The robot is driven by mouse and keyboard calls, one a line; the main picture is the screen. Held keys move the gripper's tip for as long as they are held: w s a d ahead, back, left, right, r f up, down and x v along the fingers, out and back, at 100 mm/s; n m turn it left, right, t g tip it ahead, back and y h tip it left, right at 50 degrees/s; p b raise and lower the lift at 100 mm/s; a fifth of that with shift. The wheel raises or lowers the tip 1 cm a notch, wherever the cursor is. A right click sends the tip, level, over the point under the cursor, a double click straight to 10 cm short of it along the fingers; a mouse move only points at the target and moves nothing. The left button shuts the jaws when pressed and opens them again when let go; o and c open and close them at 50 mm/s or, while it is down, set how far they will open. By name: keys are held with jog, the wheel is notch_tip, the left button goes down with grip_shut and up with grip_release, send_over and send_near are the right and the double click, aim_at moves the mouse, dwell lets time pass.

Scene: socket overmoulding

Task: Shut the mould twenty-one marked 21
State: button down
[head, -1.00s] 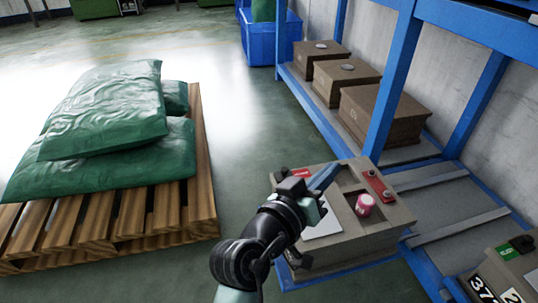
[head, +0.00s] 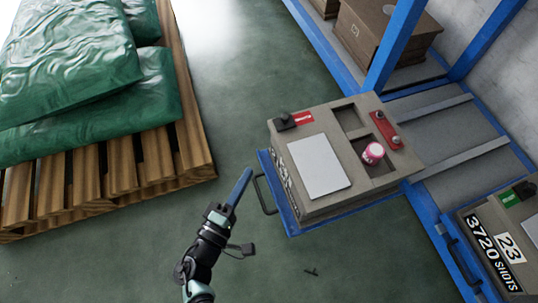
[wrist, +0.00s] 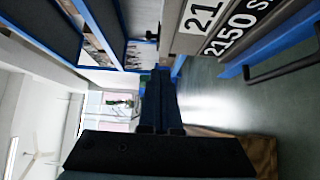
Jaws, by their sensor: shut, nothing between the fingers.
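Mould 21 (head: 318,190) is a grey-brown block on a blue tray (head: 277,212) that sticks out from the rack into the aisle. Its top carries a white plate, a black knob beside a red label, and two pockets. A pink-and-white round piece (head: 373,152) sits in the pocket by a red strip (head: 386,130). A dark bar handle (head: 262,194) stands at the tray's front. My gripper (head: 243,177) is shut and empty, just left of the handle; contact is unclear. In the wrist view my fingers (wrist: 160,95) are below the mould's "21" label (wrist: 202,15), with the handle (wrist: 285,66) to the right.
A wooden pallet (head: 150,150) with green sacks (head: 70,60) stands at left, with clear floor between. The blue rack's post (head: 395,45) rises behind the mould. Another mould marked 23 (head: 508,245) is at lower right. An empty railed bay (head: 450,125) lies behind mould 21.

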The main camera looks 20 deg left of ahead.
aim_at(278, 145)
jog(key=w+d, duration=0.1)
jog(key=w, duration=0.1)
jog(key=w+d+b, duration=0.1)
jog(key=w, duration=0.1)
jog(key=w+d+b, duration=0.1)
jog(key=w, duration=0.1)
jog(key=shift+w+d, duration=0.1)
jog(key=shift+w, duration=0.2)
jog(key=shift+w+d, duration=0.3)
jog(key=shift+d, duration=0.1)
jog(key=shift+d+b, duration=0.1)
jog(key=shift+b, duration=0.2)
